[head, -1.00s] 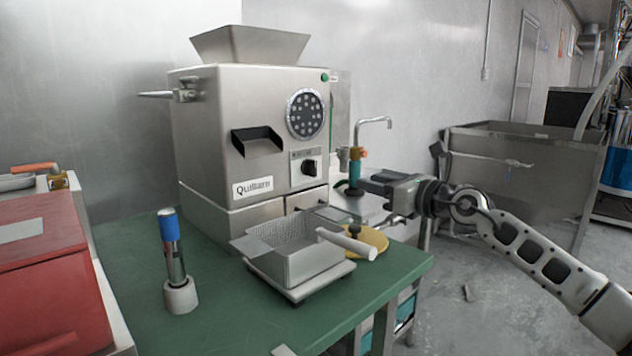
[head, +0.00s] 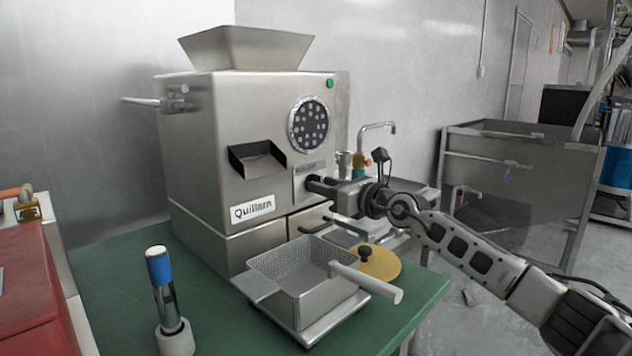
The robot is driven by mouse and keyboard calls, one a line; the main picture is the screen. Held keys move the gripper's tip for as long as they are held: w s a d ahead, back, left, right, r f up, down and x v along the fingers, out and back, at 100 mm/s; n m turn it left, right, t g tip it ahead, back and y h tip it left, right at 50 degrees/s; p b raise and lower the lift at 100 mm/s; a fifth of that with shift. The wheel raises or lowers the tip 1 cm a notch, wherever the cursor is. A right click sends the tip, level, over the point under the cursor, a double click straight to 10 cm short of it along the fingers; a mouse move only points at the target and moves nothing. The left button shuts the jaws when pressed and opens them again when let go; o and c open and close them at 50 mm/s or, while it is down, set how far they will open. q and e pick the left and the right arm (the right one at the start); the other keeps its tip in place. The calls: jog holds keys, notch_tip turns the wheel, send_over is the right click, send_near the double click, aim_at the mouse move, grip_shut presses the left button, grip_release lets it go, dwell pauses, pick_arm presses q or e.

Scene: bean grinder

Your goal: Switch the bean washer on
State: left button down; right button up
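The bean machine (head: 220,150) is a steel box with a hopper on top, a round perforated disc, a spout and a label that seems to read "Quillarn". A small green button or light (head: 330,84) sits at its upper right corner. Its control plate (head: 309,170) is on the lower right of the front. My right gripper (head: 318,185) reaches in from the right, its tips at this plate and covering the black knob. I cannot tell whether the fingers are closed on the knob. My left gripper is not in view.
A steel sink (head: 510,180) is at right.

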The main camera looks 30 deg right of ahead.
jog(key=shift+w, duration=0.1)
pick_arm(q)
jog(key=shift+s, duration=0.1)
pick_arm(e)
grip_shut()
jog(key=shift+n, duration=0.4)
pick_arm(q)
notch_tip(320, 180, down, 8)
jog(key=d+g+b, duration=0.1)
jog(key=b, duration=0.3)
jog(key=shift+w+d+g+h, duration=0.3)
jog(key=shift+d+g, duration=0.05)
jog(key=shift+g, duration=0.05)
pick_arm(e)
jog(key=n, duration=0.9)
jog(key=shift+a, duration=0.15)
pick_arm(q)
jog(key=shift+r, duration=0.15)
pick_arm(e)
grip_release()
